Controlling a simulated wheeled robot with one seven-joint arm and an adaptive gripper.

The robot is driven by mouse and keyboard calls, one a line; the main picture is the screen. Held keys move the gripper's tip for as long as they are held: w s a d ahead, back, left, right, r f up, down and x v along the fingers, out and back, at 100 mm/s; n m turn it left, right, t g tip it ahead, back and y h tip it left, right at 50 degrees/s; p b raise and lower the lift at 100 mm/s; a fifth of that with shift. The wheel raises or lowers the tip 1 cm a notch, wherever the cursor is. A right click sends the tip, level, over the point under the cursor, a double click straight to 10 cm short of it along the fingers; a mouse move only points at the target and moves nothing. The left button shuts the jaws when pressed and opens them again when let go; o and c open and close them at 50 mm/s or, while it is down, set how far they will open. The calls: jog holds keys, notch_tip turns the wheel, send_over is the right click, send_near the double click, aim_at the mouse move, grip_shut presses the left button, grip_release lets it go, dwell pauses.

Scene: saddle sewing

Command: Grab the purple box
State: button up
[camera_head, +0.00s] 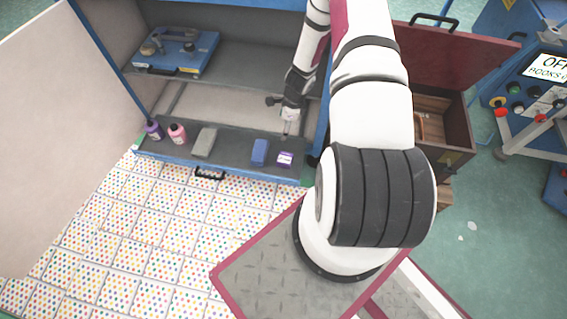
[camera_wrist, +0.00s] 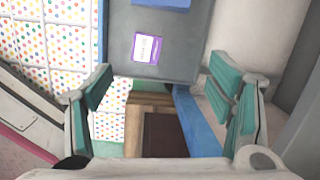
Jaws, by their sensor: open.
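The purple box (camera_head: 285,158) is small, with a white label on top. It lies at the right end of the dark shelf (camera_head: 230,147) of the blue-framed workbench. In the wrist view the purple box (camera_wrist: 146,48) lies flat on the grey shelf, above and between the two fingers in the picture. My gripper (camera_head: 287,129) hangs over the shelf, just behind the purple box in the head view. In the wrist view my gripper (camera_wrist: 160,95) is open, its teal pads wide apart with nothing between them. The purple box is apart from both fingers.
A blue box (camera_head: 259,152) lies just left of the purple box. A grey box (camera_head: 204,142), a pink bottle (camera_head: 178,134) and a purple bottle (camera_head: 153,130) stand farther left. A blue case (camera_head: 177,50) sits on the upper shelf. An open wooden chest (camera_head: 445,135) stands right.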

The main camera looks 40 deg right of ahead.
jog(key=s+f+m+b, duration=0.2)
jog(key=s+f, duration=0.1)
jog(key=f, duration=0.6)
jog(key=b, duration=0.2)
send_over(285, 158)
jog(key=s, duration=0.1)
jog(key=shift+g, duration=0.3)
jog(key=f, duration=0.6)
jog(key=shift+d+f, duration=0.2)
jog(key=shift+f, duration=0.2)
jog(key=shift+w+a+f+b, duration=0.15)
jog(key=shift+f+b, duration=0.3)
jog(key=shift+f, duration=0.55)
jog(key=shift+w+f+b, duration=0.2)
jog(key=shift+f+b, duration=0.25)
jog(key=shift+f, duration=0.5)
jog(key=shift+w+a+f+b, duration=0.15)
jog(key=shift+f+b, duration=0.3)
jog(key=shift+f, duration=0.55)
jog(key=shift+d, duration=0.1)
jog(key=c, duration=1.3)
